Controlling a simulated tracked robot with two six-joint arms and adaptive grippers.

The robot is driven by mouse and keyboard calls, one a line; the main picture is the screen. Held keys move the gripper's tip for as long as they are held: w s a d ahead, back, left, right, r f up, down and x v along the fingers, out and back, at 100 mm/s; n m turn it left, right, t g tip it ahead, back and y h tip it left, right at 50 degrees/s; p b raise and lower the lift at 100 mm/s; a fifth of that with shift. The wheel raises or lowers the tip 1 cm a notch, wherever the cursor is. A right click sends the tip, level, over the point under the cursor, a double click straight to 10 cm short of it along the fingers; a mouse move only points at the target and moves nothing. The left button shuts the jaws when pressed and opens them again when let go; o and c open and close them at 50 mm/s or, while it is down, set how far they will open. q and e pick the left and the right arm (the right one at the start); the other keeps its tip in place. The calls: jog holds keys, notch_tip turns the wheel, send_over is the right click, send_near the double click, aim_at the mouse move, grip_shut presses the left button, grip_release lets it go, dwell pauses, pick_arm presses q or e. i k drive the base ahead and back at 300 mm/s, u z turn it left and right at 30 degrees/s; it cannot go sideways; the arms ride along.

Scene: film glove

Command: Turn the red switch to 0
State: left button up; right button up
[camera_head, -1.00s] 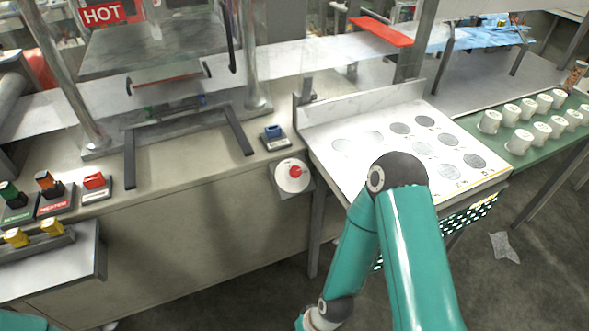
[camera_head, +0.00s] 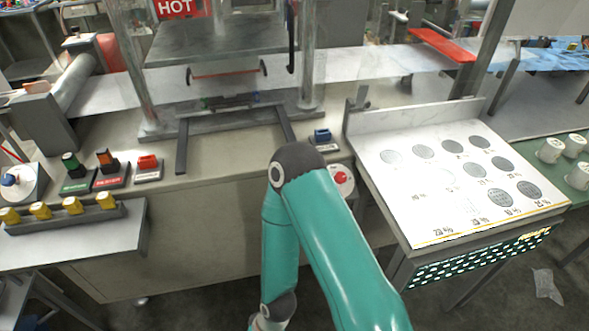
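A red switch (camera_head: 147,162) sits on a small grey base on the machine's front ledge, at the right end of a row with a green switch (camera_head: 70,160) and an orange switch (camera_head: 105,158). The markings on its base are too small to read. My teal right arm rises from the bottom edge, with its elbow in front of the machine. Its lower end runs out of the bottom of the picture, so the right gripper is out of sight. My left gripper is also out of sight. No gripper is seen at the red switch.
A round red knob (camera_head: 340,177) on a white plate is right beside my elbow. A blue switch (camera_head: 322,135) lies just behind it. Several yellow knobs (camera_head: 72,205) stand on a lower shelf at left. A white sloped panel (camera_head: 405,205) with grey discs is at right.

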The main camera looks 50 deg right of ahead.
aim_at(340, 178)
jog(key=z, duration=0.75)
jog(key=i, duration=0.15)
jog(key=u, duration=2)
jog(key=k, duration=1)
jog(key=z, duration=1.25)
jog(key=i, duration=0.85)
jog(key=z, duration=0.05)
jog(key=k, duration=0.9)
jog(key=z, duration=0.1)
